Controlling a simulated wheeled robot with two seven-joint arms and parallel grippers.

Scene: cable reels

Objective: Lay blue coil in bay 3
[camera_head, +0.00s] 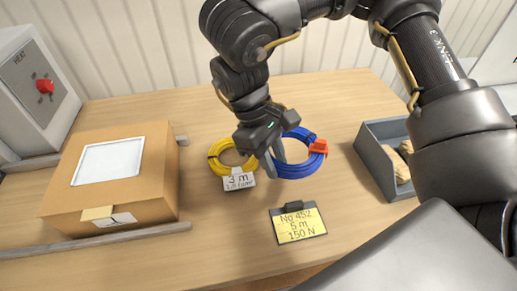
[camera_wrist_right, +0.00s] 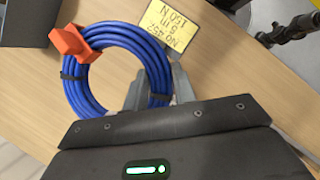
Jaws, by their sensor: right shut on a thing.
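The blue coil (camera_head: 300,168) is a ring of blue cable with dark ties and an orange tag (camera_head: 318,147). It also shows in the right wrist view (camera_wrist_right: 82,98), with its orange clip at the upper left. I cannot tell whether the coil touches the table. No bay marked 3 can be made out. My left gripper is not in view.
A yellow coil (camera_head: 216,165) with a "3 m" tag (camera_head: 239,181) lies just left of the gripper. A yellow "No 452, 5 m, 150 N" card (camera_head: 298,226) lies in front. A cardboard box (camera_head: 150,185) stands left, a grey bin (camera_head: 375,165) right, a red-knobbed heater (camera_head: 30,90) far left.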

